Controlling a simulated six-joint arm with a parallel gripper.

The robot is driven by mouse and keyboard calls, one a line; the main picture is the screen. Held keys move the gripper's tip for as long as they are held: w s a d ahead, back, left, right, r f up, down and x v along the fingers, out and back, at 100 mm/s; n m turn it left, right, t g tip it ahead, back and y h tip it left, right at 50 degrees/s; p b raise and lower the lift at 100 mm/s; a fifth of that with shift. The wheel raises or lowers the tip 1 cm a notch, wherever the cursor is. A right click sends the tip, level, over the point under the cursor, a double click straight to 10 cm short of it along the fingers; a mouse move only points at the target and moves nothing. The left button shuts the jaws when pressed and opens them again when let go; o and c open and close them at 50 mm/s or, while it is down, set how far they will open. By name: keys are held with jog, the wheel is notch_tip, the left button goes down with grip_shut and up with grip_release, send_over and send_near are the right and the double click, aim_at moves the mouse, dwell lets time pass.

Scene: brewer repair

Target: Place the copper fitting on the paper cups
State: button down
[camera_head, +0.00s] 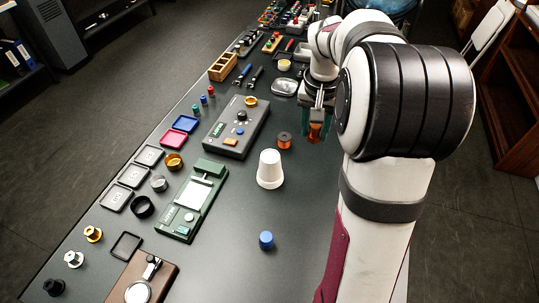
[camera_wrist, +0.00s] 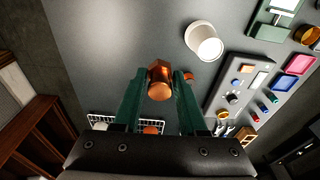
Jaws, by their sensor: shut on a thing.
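The copper fitting (camera_wrist: 159,82) is between the green fingers of my gripper (camera_wrist: 158,90) in the wrist view. My gripper is shut on it and holds it above the table. In the head view my gripper (camera_head: 317,117) is partly covered by my arm, and the fitting (camera_head: 316,131) shows at its fingertips. The white paper cups (camera_head: 270,169) stand upside down in a stack on the table, to the left and nearer than the gripper. They also show in the wrist view (camera_wrist: 203,40), to the upper right of the fitting.
A copper-coloured spool (camera_head: 285,140) stands just behind the cups, between them and the gripper. A dark control box (camera_head: 236,128) and a green device (camera_head: 193,202) lie left of the cups. A blue cap (camera_head: 266,240) is in front. The table around the cups is mostly clear.

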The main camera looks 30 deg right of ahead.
jog(key=shift+d+f, duration=0.1)
jog(key=shift+f, duration=0.05)
send_over(271, 155)
jog(key=f, duration=0.6)
jog(key=shift+s+f, duration=0.15)
jog(key=shift+s, duration=0.15)
jog(key=shift+w+a+f, duration=0.1)
jog(key=shift+f, duration=1)
jog(key=shift+w+a+f, duration=0.1)
jog(key=shift+f, duration=0.95)
jog(key=shift+f, duration=0.1)
jog(key=shift+c, duration=2.3)
grip_release()
